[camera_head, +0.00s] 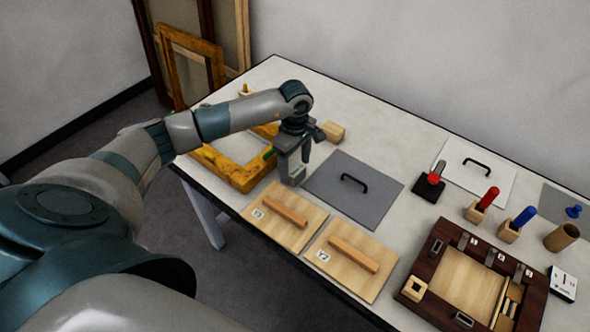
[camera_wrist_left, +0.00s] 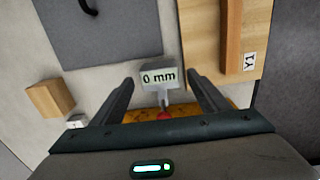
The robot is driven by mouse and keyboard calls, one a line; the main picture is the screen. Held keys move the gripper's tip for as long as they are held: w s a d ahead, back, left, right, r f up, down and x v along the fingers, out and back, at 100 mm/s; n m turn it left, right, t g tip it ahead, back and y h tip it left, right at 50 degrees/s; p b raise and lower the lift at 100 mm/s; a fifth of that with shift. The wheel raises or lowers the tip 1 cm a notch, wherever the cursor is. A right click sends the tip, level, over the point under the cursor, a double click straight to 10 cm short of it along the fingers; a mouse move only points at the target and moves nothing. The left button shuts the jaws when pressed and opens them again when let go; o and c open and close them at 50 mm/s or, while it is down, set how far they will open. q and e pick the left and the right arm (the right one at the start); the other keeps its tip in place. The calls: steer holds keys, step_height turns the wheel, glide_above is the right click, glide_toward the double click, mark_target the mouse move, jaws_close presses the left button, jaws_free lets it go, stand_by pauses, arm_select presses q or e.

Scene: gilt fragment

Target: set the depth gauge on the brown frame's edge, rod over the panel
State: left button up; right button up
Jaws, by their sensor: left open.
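The depth gauge (camera_wrist_left: 158,77), a small grey block reading "0 mm" with a short stem and a red part, lies between my left gripper's fingers (camera_wrist_left: 160,82) in the left wrist view. The fingers are open with gaps on both sides. In the head view, my left gripper (camera_head: 292,178) points down beside the gilt frame's right corner and the grey mat, largely hiding the gauge. The dark brown frame (camera_head: 420,300) lies at the lower right, around a light wood panel (camera_head: 465,284). My right gripper is not in view.
The gilt frame (camera_head: 235,175) lies left of my gripper. The grey mat (camera_head: 376,202) has a black handle. Two handled boards (camera_head: 262,232), (camera_head: 352,280) lie in front. Red and blue handled tools (camera_head: 488,198), (camera_head: 524,216) and a cup (camera_head: 561,237) stand behind the brown frame.

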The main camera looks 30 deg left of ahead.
arm_select(q)
steer(key=shift+f, duration=0.3)
steer(key=shift+c, duration=0.6)
steer(key=c, duration=1.2)
steer(key=shift+r, duration=0.15)
